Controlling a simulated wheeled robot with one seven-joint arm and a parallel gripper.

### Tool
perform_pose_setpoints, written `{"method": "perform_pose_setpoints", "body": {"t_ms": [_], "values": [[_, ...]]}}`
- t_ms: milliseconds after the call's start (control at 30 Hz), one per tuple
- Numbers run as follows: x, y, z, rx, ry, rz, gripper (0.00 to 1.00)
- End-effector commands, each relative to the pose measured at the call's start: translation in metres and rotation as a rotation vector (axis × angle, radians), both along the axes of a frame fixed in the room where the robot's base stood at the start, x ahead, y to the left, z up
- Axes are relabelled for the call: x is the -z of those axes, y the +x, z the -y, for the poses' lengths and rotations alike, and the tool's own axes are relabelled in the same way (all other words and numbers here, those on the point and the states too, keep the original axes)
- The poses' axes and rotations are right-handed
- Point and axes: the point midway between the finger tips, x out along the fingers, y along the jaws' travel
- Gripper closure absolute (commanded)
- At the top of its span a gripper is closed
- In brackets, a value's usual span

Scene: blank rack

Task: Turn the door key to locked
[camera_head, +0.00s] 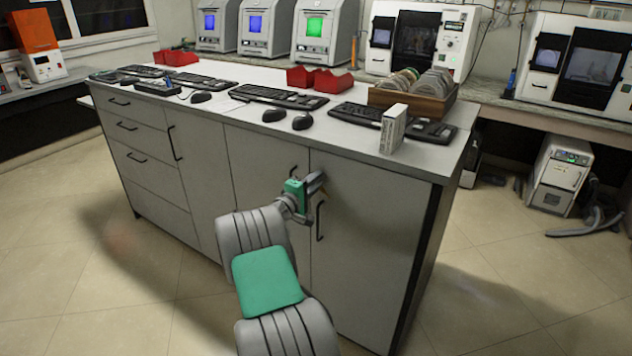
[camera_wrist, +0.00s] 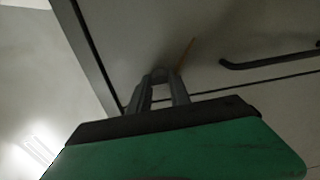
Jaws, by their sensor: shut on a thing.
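The door (camera_head: 370,240) is the grey right-hand cabinet door of the island, and it looks closed. My gripper (camera_head: 317,183) is at its upper left part, close to the door face. In the wrist view my two fingers (camera_wrist: 160,84) are shut on a small grey rounded thing, which I take to be the door key (camera_wrist: 158,72). The fingers hide most of it, and its turn angle cannot be read. A thin orange-brown strip (camera_wrist: 186,54) shows just beside the fingertips; I cannot tell what it is.
A black bar handle (camera_head: 319,222) stands out from the door just below my gripper; it also shows in the wrist view (camera_wrist: 268,62). The worktop (camera_head: 420,165) above carries keyboards, mice, red trays and a wooden box (camera_head: 440,105). The floor (camera_head: 500,290) at right is open.

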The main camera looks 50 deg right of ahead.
Motion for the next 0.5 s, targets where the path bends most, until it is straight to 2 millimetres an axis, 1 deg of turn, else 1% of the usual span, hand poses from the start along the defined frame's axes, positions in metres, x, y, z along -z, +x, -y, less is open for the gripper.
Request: {"method": "perform_pose_setpoints", "body": {"t_ms": [67,100,367,500], "values": [[0.0003,-0.0001,0.0,0.0,0.0,-0.001,1.0],[0.0003,-0.0001,0.0,0.0,0.0,-0.001,0.76],[0.001,-0.0006,0.0001,0.001,0.001,-0.001,0.55],[0.0019,-0.0011,0.0001,0.002,0.003,-0.002,0.55]]}}
